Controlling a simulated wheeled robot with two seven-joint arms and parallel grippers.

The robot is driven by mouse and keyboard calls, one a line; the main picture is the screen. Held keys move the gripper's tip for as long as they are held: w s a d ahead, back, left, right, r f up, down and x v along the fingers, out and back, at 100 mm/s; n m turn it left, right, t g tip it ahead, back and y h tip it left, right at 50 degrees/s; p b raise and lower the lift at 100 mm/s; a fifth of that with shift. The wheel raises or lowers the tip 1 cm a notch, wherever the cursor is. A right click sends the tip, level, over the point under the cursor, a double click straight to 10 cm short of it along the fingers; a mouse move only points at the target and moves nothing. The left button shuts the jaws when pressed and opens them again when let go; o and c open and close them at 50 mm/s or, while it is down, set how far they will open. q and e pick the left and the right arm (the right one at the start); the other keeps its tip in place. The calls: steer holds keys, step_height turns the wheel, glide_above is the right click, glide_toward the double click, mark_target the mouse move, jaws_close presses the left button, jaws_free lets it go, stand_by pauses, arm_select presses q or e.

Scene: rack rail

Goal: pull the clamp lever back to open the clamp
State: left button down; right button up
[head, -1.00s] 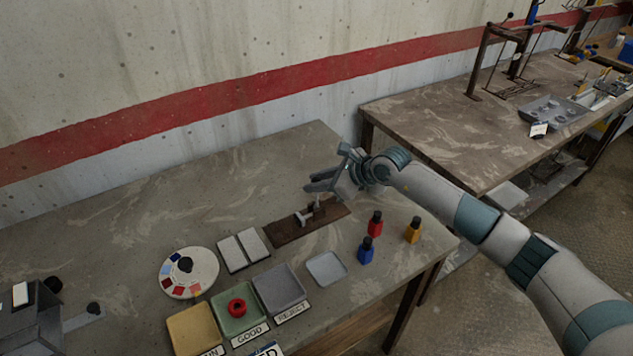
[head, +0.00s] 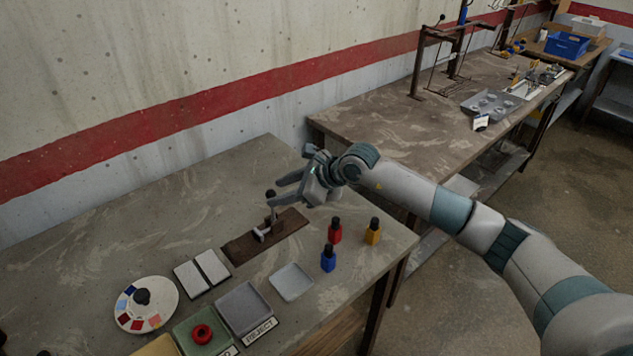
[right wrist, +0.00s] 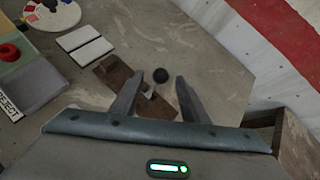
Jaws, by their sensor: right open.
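The clamp (head: 262,233) is mounted on a dark brown board (head: 288,229) on the near table. Its lever (head: 271,205) stands up from the clamp and ends in a black ball knob (head: 270,193). My right gripper (head: 272,194) is open, with its fingers pointing left at the lever's top. In the right wrist view the black knob (right wrist: 160,75) shows between the two fingertips (right wrist: 158,76), with a gap on each side. The fingers do not grip it. My left gripper is not in view.
Red (head: 335,231), blue (head: 328,258) and yellow (head: 373,231) bottles stand right of the board. The table behind the board is clear.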

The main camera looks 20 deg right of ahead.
steer(key=b+v, duration=0.4)
steer(key=v, duration=0.8)
steer(key=shift+s+d+r, duration=0.2)
steer(key=shift+s+r, duration=0.05)
steer(key=shift+s, duration=0.05)
